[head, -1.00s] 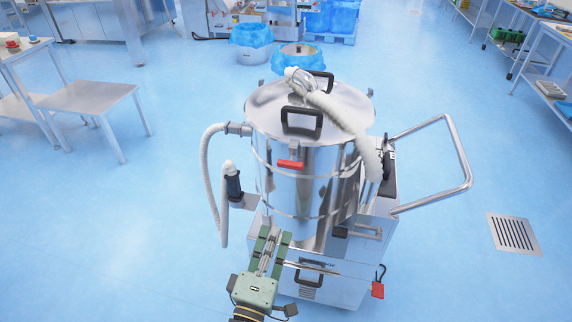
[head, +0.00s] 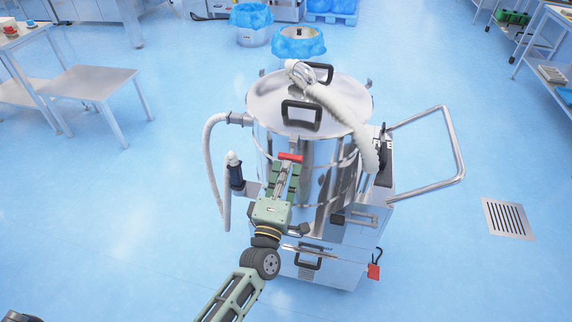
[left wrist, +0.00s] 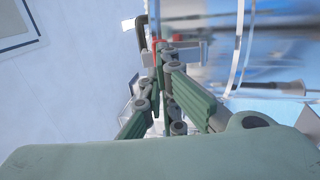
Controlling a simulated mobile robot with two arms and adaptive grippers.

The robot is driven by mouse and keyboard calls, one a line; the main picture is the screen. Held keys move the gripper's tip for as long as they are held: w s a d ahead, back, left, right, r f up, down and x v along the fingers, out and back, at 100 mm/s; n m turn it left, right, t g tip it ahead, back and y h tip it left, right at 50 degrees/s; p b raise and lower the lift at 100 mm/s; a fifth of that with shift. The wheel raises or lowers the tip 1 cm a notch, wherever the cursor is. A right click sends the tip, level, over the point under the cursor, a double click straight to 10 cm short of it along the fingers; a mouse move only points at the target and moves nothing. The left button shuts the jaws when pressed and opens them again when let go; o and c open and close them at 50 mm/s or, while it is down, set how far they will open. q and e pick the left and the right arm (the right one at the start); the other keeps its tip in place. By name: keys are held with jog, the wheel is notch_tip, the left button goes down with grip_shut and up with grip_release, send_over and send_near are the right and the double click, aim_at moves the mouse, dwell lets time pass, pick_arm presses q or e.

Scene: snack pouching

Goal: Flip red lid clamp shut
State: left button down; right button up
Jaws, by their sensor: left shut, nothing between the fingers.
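The steel drum (head: 335,195) stands upright on a wheeled base, with a round lid (head: 265,100) on top. The red lid clamp (head: 290,157) is on the drum's front, just below the lid rim. My left gripper (head: 286,168) is shut and empty, in front of the drum wall with its tips right at the red clamp. Contact cannot be told. In the left wrist view, a small red part of the clamp (left wrist: 158,44) shows beyond the shut fingers (left wrist: 165,60); the rest is hidden. My right gripper is not in view.
A black lid handle (head: 301,115) stands above the clamp, and a pale hose (head: 340,110) crosses the lid. Another hose (head: 211,165) hangs at the drum's left. A metal push handle (head: 455,150) sticks out right. The floor in front and left is clear.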

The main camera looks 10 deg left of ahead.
aim_at(292, 144)
pick_arm(q)
jog(key=shift+w, duration=0.25)
jog(key=shift+w+r, duration=0.35)
jog(key=shift+r, duration=0.25)
jog(key=shift+w+r, duration=0.35)
jog(key=shift+r, duration=0.25)
jog(key=shift+d+f, duration=0.1)
